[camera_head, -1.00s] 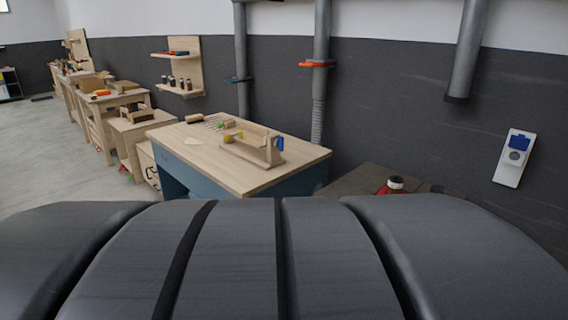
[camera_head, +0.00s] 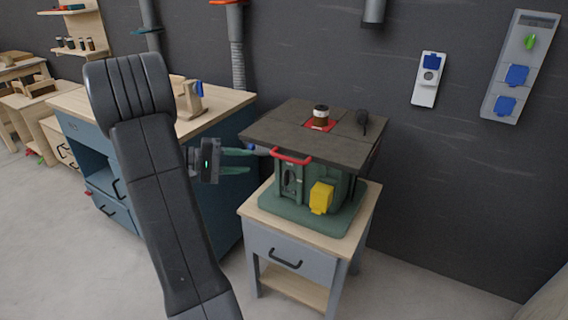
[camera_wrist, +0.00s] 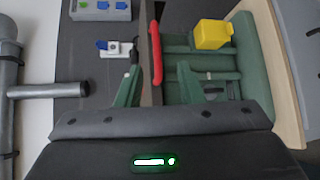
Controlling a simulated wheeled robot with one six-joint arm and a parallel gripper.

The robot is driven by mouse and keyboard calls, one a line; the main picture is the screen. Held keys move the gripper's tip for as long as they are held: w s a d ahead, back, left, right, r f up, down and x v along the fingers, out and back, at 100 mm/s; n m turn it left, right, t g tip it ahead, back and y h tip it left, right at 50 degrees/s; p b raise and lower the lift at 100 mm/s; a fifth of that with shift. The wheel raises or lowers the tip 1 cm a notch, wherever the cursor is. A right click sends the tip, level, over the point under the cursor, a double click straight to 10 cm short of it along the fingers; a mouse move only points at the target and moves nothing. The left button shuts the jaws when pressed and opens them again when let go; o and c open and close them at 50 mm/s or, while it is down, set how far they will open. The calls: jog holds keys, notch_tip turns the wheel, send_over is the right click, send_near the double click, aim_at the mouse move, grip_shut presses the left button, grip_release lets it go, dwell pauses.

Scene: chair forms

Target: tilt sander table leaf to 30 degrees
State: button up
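The sander has a dark table leaf (camera_head: 275,128) that looks about level, on a green body (camera_head: 325,183). A red handle (camera_head: 291,157) runs along the leaf's front edge. The handle also shows in the wrist view (camera_wrist: 156,60) as an upright red bar. My gripper (camera_head: 250,161) is open, with green fingers pointing right, just left of the handle. In the wrist view my gripper (camera_wrist: 161,68) has one finger on each side of the handle, with nothing clasped. Whether a finger touches the leaf's edge, I cannot tell.
A yellow box (camera_head: 321,197) sits on the sander's front. A spindle (camera_head: 321,115) stands in a red insert on top. The sander rests on a grey cabinet (camera_head: 278,246) with a wooden top. A blue workbench (camera_head: 95,150) stands left; open floor lies in front.

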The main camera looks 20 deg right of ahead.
aim_at(282, 158)
jog(key=shift+t+h, duration=0.3)
jog(key=d, duration=0.4)
jog(key=d+f, duration=0.1)
jog(key=d, duration=0.3)
jog(key=d+f+p, duration=0.1)
jog(key=d, duration=0.4)
jog(key=shift+w, duration=0.3)
grip_shut()
